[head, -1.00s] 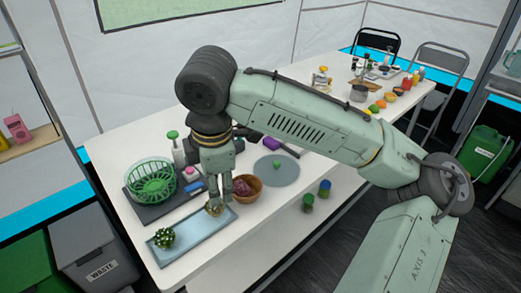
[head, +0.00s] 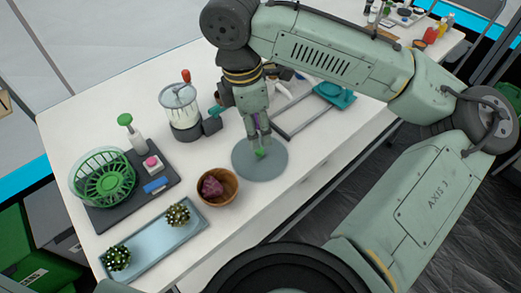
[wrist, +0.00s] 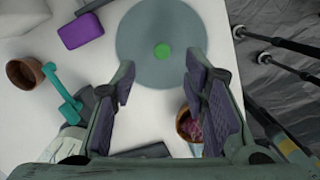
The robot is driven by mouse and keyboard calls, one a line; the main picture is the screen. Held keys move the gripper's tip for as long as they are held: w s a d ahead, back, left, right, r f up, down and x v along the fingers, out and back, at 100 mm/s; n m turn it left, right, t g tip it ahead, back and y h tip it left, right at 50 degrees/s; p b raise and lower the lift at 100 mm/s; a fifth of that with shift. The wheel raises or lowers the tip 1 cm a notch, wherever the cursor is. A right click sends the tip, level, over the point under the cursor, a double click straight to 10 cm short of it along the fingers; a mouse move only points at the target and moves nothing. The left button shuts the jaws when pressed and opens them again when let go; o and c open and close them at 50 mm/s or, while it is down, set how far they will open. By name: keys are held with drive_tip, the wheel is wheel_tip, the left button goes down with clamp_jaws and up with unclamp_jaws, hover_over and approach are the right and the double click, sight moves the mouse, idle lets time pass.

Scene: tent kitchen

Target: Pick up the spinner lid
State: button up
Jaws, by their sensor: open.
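The spinner lid (head: 243,168) is a flat, round, grey-blue disc with a small green knob (wrist: 162,50). It lies flat on the white table, right of the wooden bowl. In the wrist view the lid (wrist: 140,30) is ahead of my fingers, with the knob near the line between them. My gripper (head: 259,144) points down over the lid, its tips close to the knob. In the wrist view my gripper (wrist: 158,75) is open, with nothing between its purple-padded fingers. I cannot tell whether the fingertips touch the knob.
A green spinner basket (head: 103,178) stands on a dark board at the left. A wooden bowl (head: 228,197) with a purple item is beside the lid. A blue tray (head: 148,244) holds two spiky balls. A blender (head: 181,108) stands behind.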

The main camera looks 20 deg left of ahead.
sight(260, 154)
drive_tip(key=f, duration=0.4)
drive_tip(key=f+p, duration=0.1)
drive_tip(key=f, duration=0.1)
drive_tip(key=shift+w+d+f, duration=0.1)
drive_tip(key=shift+d+f, duration=0.25)
drive_tip(key=shift+d, duration=0.05)
clamp_jaws()
